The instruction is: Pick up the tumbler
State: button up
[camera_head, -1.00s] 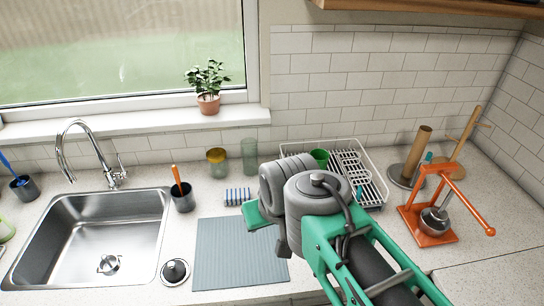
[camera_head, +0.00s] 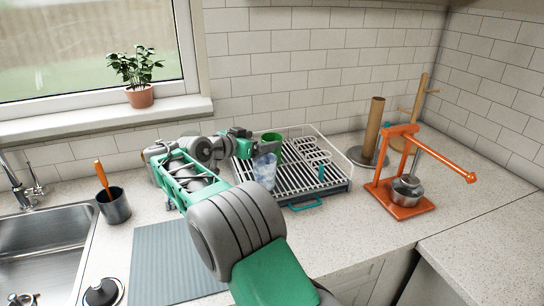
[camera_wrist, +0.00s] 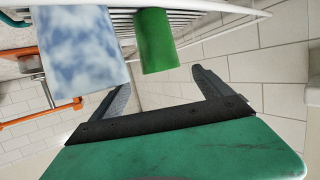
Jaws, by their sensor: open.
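A blue-and-white mottled tumbler (camera_head: 264,171) stands at the left front of the dish rack in the head view. A green cup (camera_head: 274,147) stands just behind it. In the wrist view the mottled tumbler (camera_wrist: 75,50) is at upper left and the green cup (camera_wrist: 155,42) is to its right, both near the fingers. My gripper (camera_wrist: 162,80) is open, with nothing between its fingers. In the head view my gripper (camera_head: 246,143) is at the rack's left side, close to both cups; contact cannot be told.
The white dish rack (camera_head: 345,172) has wire rails around the cups. An orange press (camera_head: 402,180) and a wooden roll holder (camera_head: 373,135) stand to its right. A sink (camera_head: 45,250), a dark pot (camera_head: 113,207) and a grey mat (camera_head: 165,265) are at left. The counter's right front is clear.

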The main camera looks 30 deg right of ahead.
aim_at(278, 137)
jog(key=p+x, duration=0.1)
jog(key=x, duration=0.4)
jog(key=shift+a+f, duration=0.1)
jog(key=shift+a, duration=0.15)
jog(key=shift+c, duration=0.2)
jog(key=c, duration=1.8)
